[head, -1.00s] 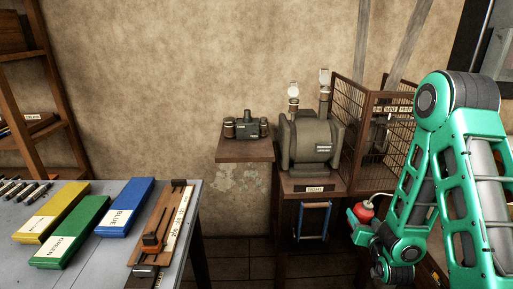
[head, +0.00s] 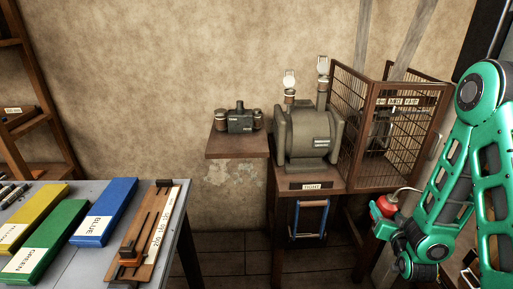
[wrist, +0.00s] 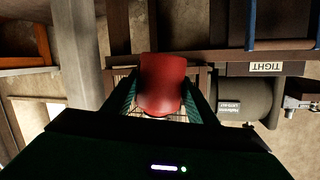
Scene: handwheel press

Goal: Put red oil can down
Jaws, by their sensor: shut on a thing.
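The red oil can (head: 386,204) is held in my gripper (head: 384,211) at the right of the head view. A thin pale spout shows above it, pointing up to the right. The can is in the air, in front of and below the wire cage. In the wrist view the red can (wrist: 162,84) sits between the two fingers of my gripper (wrist: 160,100), which are shut on it. My gripper partly hides the can in the head view.
A wire cage (head: 362,140) and a grey-green machine (head: 308,135) stand on a wooden stand labelled TIGHT. A small shelf (head: 236,146) holds a dark device. The grey table (head: 172,262) at left carries yellow, green and blue blocks. Floor between table and stand is clear.

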